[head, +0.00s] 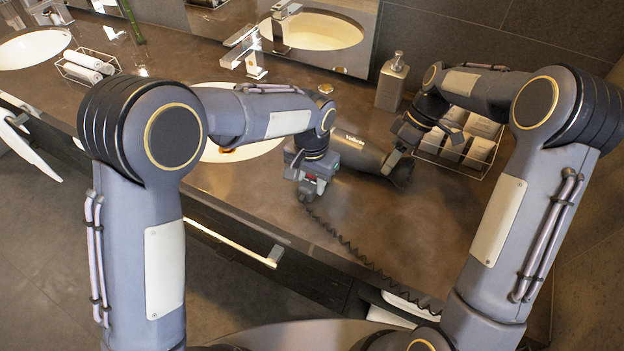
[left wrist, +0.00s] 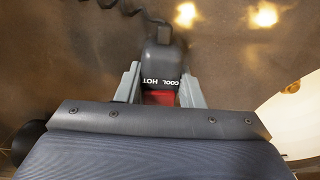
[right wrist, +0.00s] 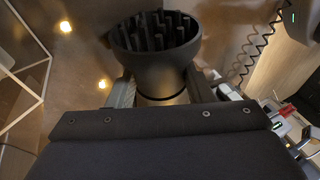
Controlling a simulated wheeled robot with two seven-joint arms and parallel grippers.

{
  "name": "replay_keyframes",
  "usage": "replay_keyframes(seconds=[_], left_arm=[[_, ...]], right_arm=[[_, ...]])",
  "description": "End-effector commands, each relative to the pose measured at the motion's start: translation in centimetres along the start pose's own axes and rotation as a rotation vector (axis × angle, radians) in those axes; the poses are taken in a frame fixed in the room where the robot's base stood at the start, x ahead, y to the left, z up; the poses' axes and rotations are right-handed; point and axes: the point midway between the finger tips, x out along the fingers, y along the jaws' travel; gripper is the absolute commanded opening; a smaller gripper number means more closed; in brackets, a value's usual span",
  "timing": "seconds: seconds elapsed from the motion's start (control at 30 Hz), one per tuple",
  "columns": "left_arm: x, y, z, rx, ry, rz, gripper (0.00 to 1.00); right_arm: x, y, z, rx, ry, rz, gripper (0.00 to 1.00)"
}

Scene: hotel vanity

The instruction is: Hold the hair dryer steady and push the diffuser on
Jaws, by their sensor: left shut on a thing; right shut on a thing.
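The dark grey hair dryer (head: 352,147) is above the counter, its barrel reaching right toward the diffuser. My left gripper (head: 309,186) is shut on its handle. In the left wrist view the black handle (left wrist: 160,62), lettered COOL and HOT with a red part, sits between the fingers (left wrist: 160,90). My right gripper (head: 394,158) is shut on the black diffuser (head: 403,174). In the right wrist view the diffuser (right wrist: 156,62) shows its pronged bowl facing away, its neck between the fingers (right wrist: 160,92). I cannot tell whether dryer and diffuser touch; the joint is hidden.
A sink (head: 225,150) lies left. The dryer's coiled cord (head: 345,243) runs over the counter's front edge. The counter right of the cord is clear.

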Motion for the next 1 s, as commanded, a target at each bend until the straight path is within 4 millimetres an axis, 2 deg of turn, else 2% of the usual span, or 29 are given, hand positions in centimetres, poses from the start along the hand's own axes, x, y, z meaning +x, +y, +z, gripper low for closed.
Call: replay_keyframes(seconds=[0.23, 0.27, 0.43, 0.77, 0.87, 1.0], left_arm=[[-0.1, 0.4, -0.1, 0.009, 0.003, 0.005, 0.00], [-0.1, 0.5, -0.1, 0.009, 0.002, 0.005, 0.00], [-0.1, 0.6, -0.1, 0.011, 0.003, 0.007, 0.00], [-0.1, 0.3, -0.1, 0.006, 0.002, 0.004, 0.00], [-0.1, 0.3, -0.1, 0.005, 0.002, 0.004, 0.00], [-0.1, 0.2, -0.1, 0.004, 0.002, 0.003, 0.00]], right_arm=[[0.1, -0.1, -0.5, -0.004, 0.007, -0.002, 0.24], [0.1, -0.2, -0.5, -0.005, 0.007, -0.002, 0.49], [0.1, -0.2, -0.6, -0.006, 0.008, -0.004, 0.71], [-0.2, -0.1, -0.4, -0.003, 0.005, -0.001, 0.72], [-1.1, -0.1, -0.4, -0.003, 0.006, 0.000, 0.72], [-3.8, 0.0, -0.3, -0.003, 0.008, 0.003, 0.72]])
